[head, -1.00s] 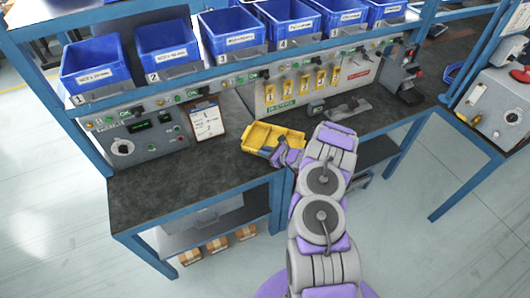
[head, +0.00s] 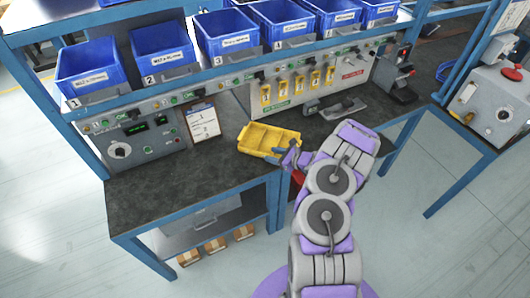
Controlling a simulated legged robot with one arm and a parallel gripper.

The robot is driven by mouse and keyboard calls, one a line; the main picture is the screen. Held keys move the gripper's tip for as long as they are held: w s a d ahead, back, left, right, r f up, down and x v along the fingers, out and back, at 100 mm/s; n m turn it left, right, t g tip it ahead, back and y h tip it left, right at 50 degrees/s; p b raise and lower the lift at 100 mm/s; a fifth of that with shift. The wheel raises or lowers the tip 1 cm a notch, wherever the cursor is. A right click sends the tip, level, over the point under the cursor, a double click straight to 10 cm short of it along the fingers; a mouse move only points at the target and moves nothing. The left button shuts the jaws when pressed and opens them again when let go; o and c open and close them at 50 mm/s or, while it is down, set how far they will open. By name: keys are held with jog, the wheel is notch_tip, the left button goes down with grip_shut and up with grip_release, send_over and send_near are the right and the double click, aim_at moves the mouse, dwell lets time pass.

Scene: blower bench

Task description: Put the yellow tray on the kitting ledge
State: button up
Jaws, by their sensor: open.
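The yellow tray (head: 257,137) lies on the dark bench top, near its front edge, right of the clipboard. It looks empty where I can see into it. My gripper (head: 281,154) is open at the tray's front right corner. Its fingers are small in view, and I cannot tell whether they touch the rim. My gripper hides part of that corner. No surface is clearly recognisable as the kitting ledge.
Blue bins (head: 162,50) stand in a row on the shelf above. A clipboard (head: 203,122) leans at the bench back, beside a control panel (head: 140,140). The dark bench top (head: 160,195) is clear at left. A red part (head: 298,177) shows beside my gripper.

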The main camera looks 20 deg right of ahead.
jog(key=v, duration=0.5)
jog(key=w+a+r+n+g+y, duration=0.3)
jog(key=a+r+n, duration=0.4)
jog(key=a+r, duration=0.65)
jog(key=s+a+r+n+g+y, duration=0.1)
jog(key=s+a+r+n+g, duration=0.2)
jog(key=s+a+r+n, duration=0.4)
jog(key=s+a+r+n+g+y, duration=0.2)
jog(key=s+a+r+g, duration=0.2)
jog(key=a+r, duration=0.3)
jog(key=s+a+r+n+g+h, duration=0.2)
jog(key=s+a+n+h, duration=0.15)
jog(key=s, duration=0.55)
jog(key=s+a+r+n+g+h, duration=0.2)
jog(key=s+n, duration=0.3)
jog(key=s, duration=0.3)
jog(key=s+d+r+n+h, duration=0.1)
jog(key=s+d+n+h, duration=0.3)
jog(key=s, duration=1.1)
jog(key=d+h, duration=0.3)
jog(key=d, duration=0.3)
jog(key=shift+s+d+r+h, duration=0.15)
jog(key=shift+d+r+h, duration=0.1)
jog(key=shift+d+h, duration=0.1)
